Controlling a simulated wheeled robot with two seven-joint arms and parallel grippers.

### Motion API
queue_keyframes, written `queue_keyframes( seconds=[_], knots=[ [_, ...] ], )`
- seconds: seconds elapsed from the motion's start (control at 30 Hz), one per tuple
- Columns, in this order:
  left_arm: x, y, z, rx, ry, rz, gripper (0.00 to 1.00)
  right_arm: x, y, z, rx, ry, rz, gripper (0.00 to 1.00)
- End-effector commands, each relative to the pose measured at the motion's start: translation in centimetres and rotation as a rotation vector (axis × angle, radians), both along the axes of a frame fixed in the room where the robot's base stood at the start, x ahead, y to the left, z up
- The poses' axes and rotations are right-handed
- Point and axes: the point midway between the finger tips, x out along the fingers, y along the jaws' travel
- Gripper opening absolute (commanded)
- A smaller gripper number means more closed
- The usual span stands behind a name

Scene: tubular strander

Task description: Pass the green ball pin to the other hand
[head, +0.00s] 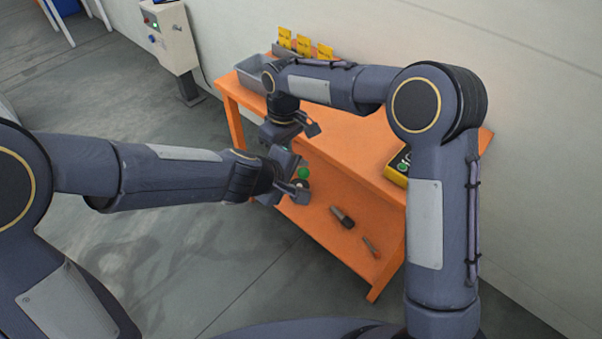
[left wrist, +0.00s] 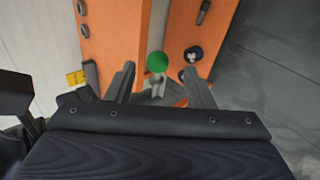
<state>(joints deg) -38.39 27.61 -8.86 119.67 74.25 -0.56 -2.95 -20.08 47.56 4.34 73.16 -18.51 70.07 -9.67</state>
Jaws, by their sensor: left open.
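The green ball pin (head: 303,173) shows its green ball beside the fingers of my left gripper (head: 292,182) in the head view. In the left wrist view the green ball (left wrist: 157,62) and a short grey pin below it appear between the two spread fingers of my left gripper (left wrist: 160,84). The left gripper is open; I cannot tell whether a finger touches the pin or what supports it. My right gripper (head: 293,130) is just above and behind the left one, over the table edge. Its finger gap is not clear.
The orange table (head: 365,150) has a lower shelf (head: 320,223) with a dark-handled tool (head: 342,217) and a smaller tool (head: 371,247). A grey bin (head: 254,73), yellow cards (head: 303,45) and a yellow device (head: 397,168) are on top.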

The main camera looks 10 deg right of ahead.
Motion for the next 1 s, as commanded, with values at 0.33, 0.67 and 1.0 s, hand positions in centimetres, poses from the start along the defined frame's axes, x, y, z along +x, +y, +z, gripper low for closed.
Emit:
queue_keyframes(
  seconds=[0.33, 0.67, 1.0],
  knots=[
    [1.4, -1.3, -2.3, 0.004, 0.010, 0.002, 0.48, 0.0, 0.0, 0.0, 0.000, 0.000, 0.000, 0.00],
    [1.9, -1.8, -2.6, -0.003, 0.004, 0.002, 0.48, 0.0, 0.0, 0.0, 0.000, 0.000, 0.000, 0.00],
    [1.9, -1.8, -2.6, -0.003, 0.004, 0.002, 0.22, 0.0, 0.0, 0.0, 0.000, 0.000, 0.000, 0.00]
  ],
)
